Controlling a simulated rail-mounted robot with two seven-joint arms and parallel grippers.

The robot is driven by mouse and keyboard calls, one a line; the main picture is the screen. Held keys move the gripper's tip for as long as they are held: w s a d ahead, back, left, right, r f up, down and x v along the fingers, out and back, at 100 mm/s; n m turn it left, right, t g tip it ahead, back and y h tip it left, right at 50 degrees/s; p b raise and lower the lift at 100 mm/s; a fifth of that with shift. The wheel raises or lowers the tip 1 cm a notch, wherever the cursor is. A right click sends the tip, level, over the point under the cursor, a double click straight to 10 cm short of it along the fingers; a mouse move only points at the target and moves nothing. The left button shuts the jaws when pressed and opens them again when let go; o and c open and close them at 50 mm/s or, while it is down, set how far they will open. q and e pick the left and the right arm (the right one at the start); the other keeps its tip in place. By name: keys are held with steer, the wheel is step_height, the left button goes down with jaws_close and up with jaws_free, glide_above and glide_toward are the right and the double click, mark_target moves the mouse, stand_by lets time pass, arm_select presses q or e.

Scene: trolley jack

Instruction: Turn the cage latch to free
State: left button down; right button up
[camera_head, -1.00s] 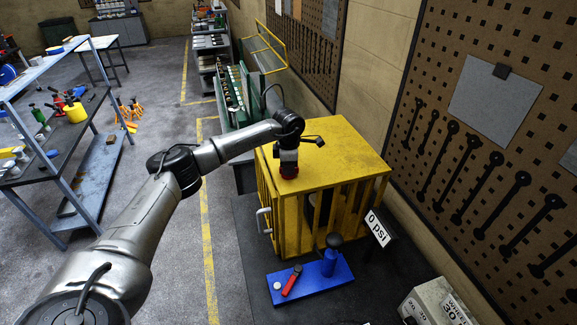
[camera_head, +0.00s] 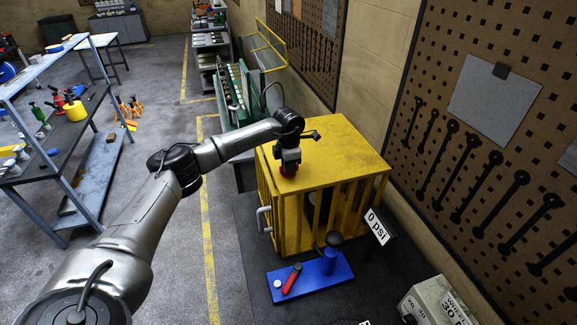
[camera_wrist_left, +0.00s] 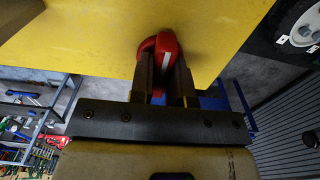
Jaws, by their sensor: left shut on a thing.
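The yellow cage (camera_head: 340,155) stands on a dark mat beside the wall, with bars on its sides and a solid top. A red latch (camera_head: 288,170) sits on the cage top near its left edge. My left gripper (camera_head: 287,163) comes down on it from above. In the left wrist view, the red latch (camera_wrist_left: 160,55) with a pale stripe stands between the two fingers of my left gripper (camera_wrist_left: 162,80), which is shut on it. The fingers hide part of the latch. A grey handle (camera_head: 263,220) is on the cage's left side. My right gripper is not in view.
A blue plate (camera_head: 310,277) with a red-handled tool (camera_head: 291,279) and a blue post lies in front of the cage. A "0 psi" sign (camera_head: 377,227) stands at its right corner. A tool pegboard (camera_head: 490,130) covers the right wall.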

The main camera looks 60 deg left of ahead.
arm_select(q)
steer(key=c, duration=1.1)
jaws_free()
steer(key=shift+r, duration=0.1)
steer(key=shift+r, duration=0.35)
steer(key=shift+r+b, duration=1.55)
steer(key=shift+r, duration=4.95)
